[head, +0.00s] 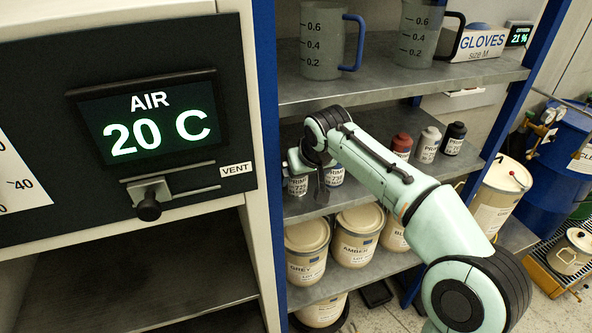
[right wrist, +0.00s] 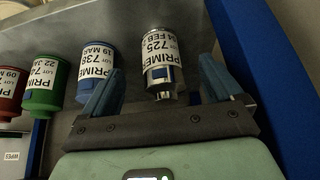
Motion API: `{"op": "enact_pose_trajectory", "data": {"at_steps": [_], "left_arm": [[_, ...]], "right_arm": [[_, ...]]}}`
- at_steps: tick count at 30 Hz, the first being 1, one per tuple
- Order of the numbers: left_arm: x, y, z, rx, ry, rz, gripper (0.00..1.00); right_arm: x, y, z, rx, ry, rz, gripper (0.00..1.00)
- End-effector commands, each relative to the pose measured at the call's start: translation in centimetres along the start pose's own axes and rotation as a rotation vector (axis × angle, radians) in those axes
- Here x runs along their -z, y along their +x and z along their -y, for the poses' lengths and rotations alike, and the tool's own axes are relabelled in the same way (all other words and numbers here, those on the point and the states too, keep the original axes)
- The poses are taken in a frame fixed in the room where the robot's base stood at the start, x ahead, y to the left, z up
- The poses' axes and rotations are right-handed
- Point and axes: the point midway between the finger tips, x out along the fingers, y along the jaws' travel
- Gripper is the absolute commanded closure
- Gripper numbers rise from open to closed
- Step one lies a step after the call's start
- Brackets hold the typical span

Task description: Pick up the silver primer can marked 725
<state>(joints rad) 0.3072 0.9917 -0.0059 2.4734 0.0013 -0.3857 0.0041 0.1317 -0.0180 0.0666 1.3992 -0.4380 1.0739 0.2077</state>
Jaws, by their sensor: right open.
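The silver primer can marked 725 (right wrist: 161,62) stands on the middle shelf, its label readable in the right wrist view. In the head view it shows partly behind my right gripper (head: 309,178), at the left end of that shelf (head: 297,208). In the right wrist view my right gripper (right wrist: 161,75) is open. The can lies in line with the gap between its two blue fingers, and I see no clear contact. A blue-banded can marked 738 (right wrist: 87,62) stands beside the left finger; it also shows in the head view (head: 334,175). My left gripper is not in view.
Green (right wrist: 47,82) and red (right wrist: 10,80) primer cans stand farther along the row. A blue shelf post (right wrist: 265,70) rises close to the right finger. Measuring jugs (head: 322,42) stand on the shelf above, and beige paint pails (head: 307,250) on the shelf below.

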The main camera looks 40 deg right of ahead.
Motion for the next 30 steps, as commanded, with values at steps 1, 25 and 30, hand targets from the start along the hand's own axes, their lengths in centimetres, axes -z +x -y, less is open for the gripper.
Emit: {"op": "enact_pose_trajectory", "data": {"at_steps": [1,25,30], "left_arm": [[0.1,-0.3,-0.2,-0.001,0.001,-0.002,0.57],[0.3,-0.7,-0.4,-0.002,0.002,-0.005,0.57],[0.3,-0.7,-0.4,-0.002,0.002,-0.005,0.57]], "right_arm": [[0.5,0.1,0.0,0.000,0.001,-0.001,0.07],[1.7,6.1,0.0,0.000,0.001,0.000,0.07],[1.8,6.1,0.0,0.000,0.001,0.000,0.56]]}}
